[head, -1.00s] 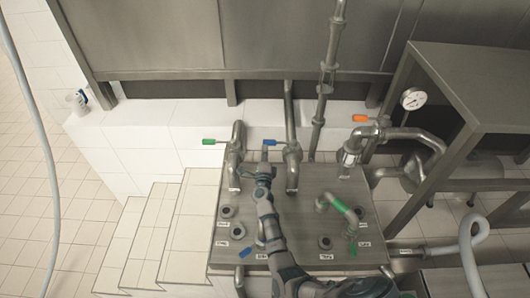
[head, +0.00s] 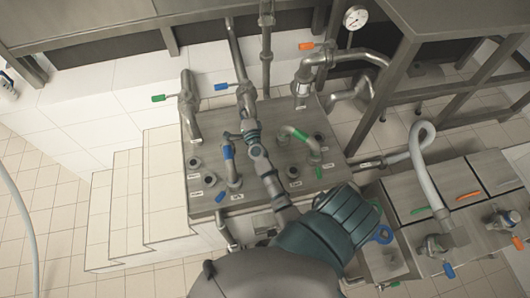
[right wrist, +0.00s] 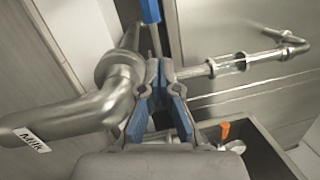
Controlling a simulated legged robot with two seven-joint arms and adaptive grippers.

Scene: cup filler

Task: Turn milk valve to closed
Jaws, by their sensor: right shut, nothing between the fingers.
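The milk valve's blue handle (head: 222,86) points left from the middle upright pipe in the head view. In the right wrist view, the blue handle (right wrist: 150,12) shows at the top edge, cut off by the frame. The milk pipe (right wrist: 70,112), labelled "Milk", bends along the left there. My right gripper (head: 244,112) is in front of the middle pipe, a little below and right of the handle. In the right wrist view, my right gripper (right wrist: 160,72) is shut and empty, its tips apart from the handle in the picture. My left gripper is out of view.
A green handle (head: 158,98) and an orange handle (head: 306,46) sit on neighbouring pipes. The metal panel (head: 205,204) carries ports, a green-marked bent pipe (head: 296,134) and a blue-marked one (head: 228,153). Tiled steps (head: 130,215) lie left; a grey hose (head: 420,150) lies right.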

